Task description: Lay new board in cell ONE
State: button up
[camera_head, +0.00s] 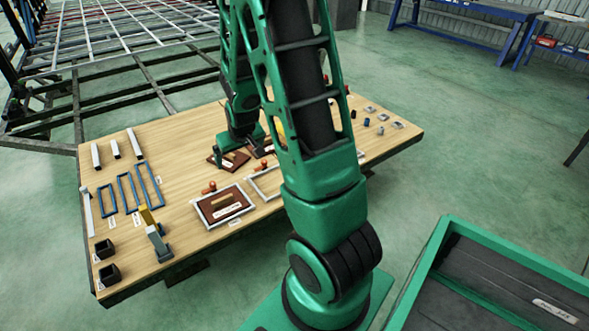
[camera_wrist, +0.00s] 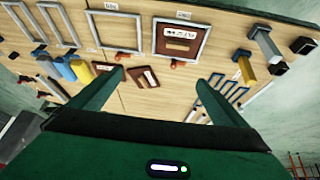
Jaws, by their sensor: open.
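A loose dark brown board (camera_head: 238,163) with a pale label lies on the wooden table (camera_head: 165,165), below my gripper (camera_head: 238,148). In the wrist view this board (camera_wrist: 146,85) shows between the fingertips, nearer the left one. My gripper (camera_wrist: 162,80) is open and empty above it. A second brown board (camera_wrist: 103,68) lies beside it, partly behind the left finger. One pale square frame (camera_wrist: 203,40) holds a brown board (camera_wrist: 176,46) with a pale label; the neighbouring frame (camera_wrist: 116,48) is empty. Cell labels by the frames are too small to read surely.
Orange-handled tools (camera_head: 209,188) lie by the frames. Blue frames (camera_head: 128,190), pale bars (camera_head: 115,149), yellow and grey blocks (camera_head: 152,230) and black cups (camera_head: 108,274) occupy the left of the table. A green-rimmed bin (camera_head: 500,256) stands at right. My arm hides part of the table.

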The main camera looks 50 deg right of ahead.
jog(key=s+a+r+m+g+y, duration=0.1)
jog(key=s+r, duration=0.4)
jog(key=s, duration=0.5)
jog(key=s+a+r+m+g+y, duration=0.1)
jog(key=s+a+r, duration=0.3)
jog(key=s, duration=0.6)
jog(key=s+a+r+g, duration=0.3)
jog(key=s+r, duration=0.3)
jog(key=s, duration=0.4)
jog(key=shift+s+r+m+y, duration=0.15)
jog(key=shift+r+m+y, duration=0.2)
jog(key=shift+m+y, duration=0.05)
jog(key=shift+w+f, duration=0.25)
jog(key=shift+w, duration=0.4)
jog(key=shift+c, duration=0.6)
